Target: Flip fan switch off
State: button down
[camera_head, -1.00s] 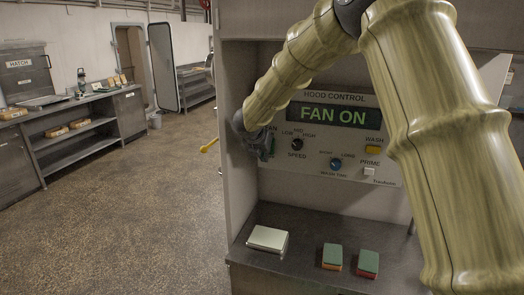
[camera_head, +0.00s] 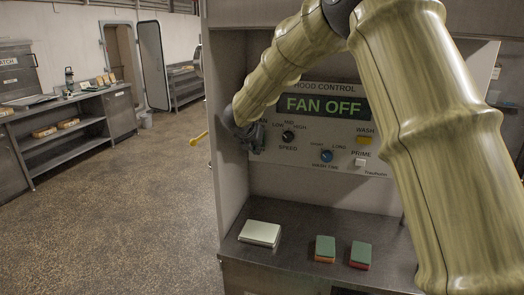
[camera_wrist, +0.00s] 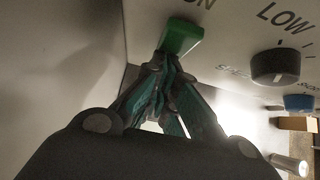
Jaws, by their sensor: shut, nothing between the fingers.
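The hood control panel (camera_head: 345,104) stands at the back of the alcove, and its display (camera_head: 325,106) reads FAN OFF. The green fan switch (camera_wrist: 181,37) shows in the wrist view, just beyond my fingertips. My gripper (camera_wrist: 160,66) is shut and empty, with its tips at the lower edge of the switch; they look to be touching or very close. In the head view my gripper (camera_head: 251,140) covers the switch and part of the fan label at the panel's left end.
A black speed knob (camera_head: 288,136), a blue wash knob (camera_head: 326,155), a yellow wash button (camera_head: 364,140) and a white prime button (camera_head: 360,162) sit right of my gripper. A pale box (camera_head: 260,233) and two sponges (camera_head: 325,248) (camera_head: 361,254) lie on the counter (camera_head: 300,220) below. The alcove's side wall is close on the left.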

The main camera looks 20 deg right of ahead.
jog(key=shift+r, duration=0.25)
jog(key=shift+r+p, duration=0.35)
jog(key=shift+r, duration=0.35)
jog(key=shift+s+a+f, duration=0.1)
jog(key=shift+a, duration=0.05)
jog(key=s+f+b+v, duration=0.1)
jog(key=b+v, duration=0.3)
jog(key=v, duration=0.9)
jog(key=shift+a+b, duration=0.25)
jog(key=shift+b, duration=0.15)
